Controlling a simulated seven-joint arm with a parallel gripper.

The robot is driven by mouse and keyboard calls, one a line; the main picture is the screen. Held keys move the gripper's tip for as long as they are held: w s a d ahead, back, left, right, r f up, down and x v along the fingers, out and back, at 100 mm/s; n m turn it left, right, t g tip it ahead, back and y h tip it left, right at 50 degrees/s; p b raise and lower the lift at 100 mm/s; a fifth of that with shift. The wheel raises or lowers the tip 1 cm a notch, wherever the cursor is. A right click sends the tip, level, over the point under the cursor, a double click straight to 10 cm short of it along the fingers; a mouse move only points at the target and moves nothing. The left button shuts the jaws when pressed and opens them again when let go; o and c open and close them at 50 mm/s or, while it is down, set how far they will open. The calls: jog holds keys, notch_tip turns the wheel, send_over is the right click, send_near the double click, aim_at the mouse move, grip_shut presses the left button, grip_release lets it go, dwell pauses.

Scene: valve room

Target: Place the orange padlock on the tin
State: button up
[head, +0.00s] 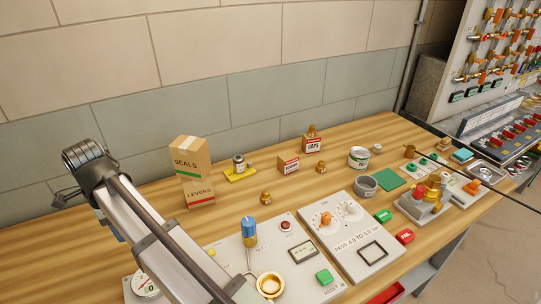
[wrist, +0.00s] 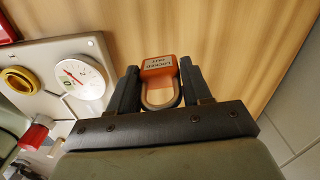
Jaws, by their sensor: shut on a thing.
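The orange padlock (wrist: 158,66) is between the two fingers of my gripper (wrist: 158,76) in the wrist view. Its labelled body points away from the palm and its grey shackle lies toward the palm. My gripper is shut on it, over the wooden bench top; the height above the wood is hard to tell. In the head view I cannot make out the gripper or the padlock. A labelled round tin (head: 358,157) stands at the back right of the bench. A plain grey round container (head: 366,184) stands just in front of it; I cannot tell which is the tin meant.
A SEALS box on a LEVERS box (head: 190,172), a yellow tray (head: 240,174) with a small canister, and a CAPS box (head: 312,144) stand along the back. A white gauge (wrist: 78,80) is left of my gripper. Panels with knobs fill the front.

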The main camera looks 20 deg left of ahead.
jog(key=w+d+r+m, duration=0.2)
jog(key=w+d+r, duration=0.2)
jog(key=w+d, duration=1.15)
jog(key=w+d+r+m, duration=0.1)
jog(key=w+d+r, duration=0.3)
jog(key=w+d, duration=1.15)
jog(key=w+d+r+m, duration=0.2)
jog(key=w+d+r, duration=0.15)
jog(key=d, duration=0.55)
jog(key=w+d+r+m, duration=0.2)
jog(key=w+d+m, duration=0.15)
jog(key=d, duration=0.55)
jog(key=w+d+r+m, duration=0.2)
jog(key=w+d, duration=0.3)
jog(key=d, duration=0.3)
send_near(360, 152)
jog(key=shift+f, duration=2.75)
jog(key=shift+f, duration=0.2)
jog(key=o, duration=1.1)
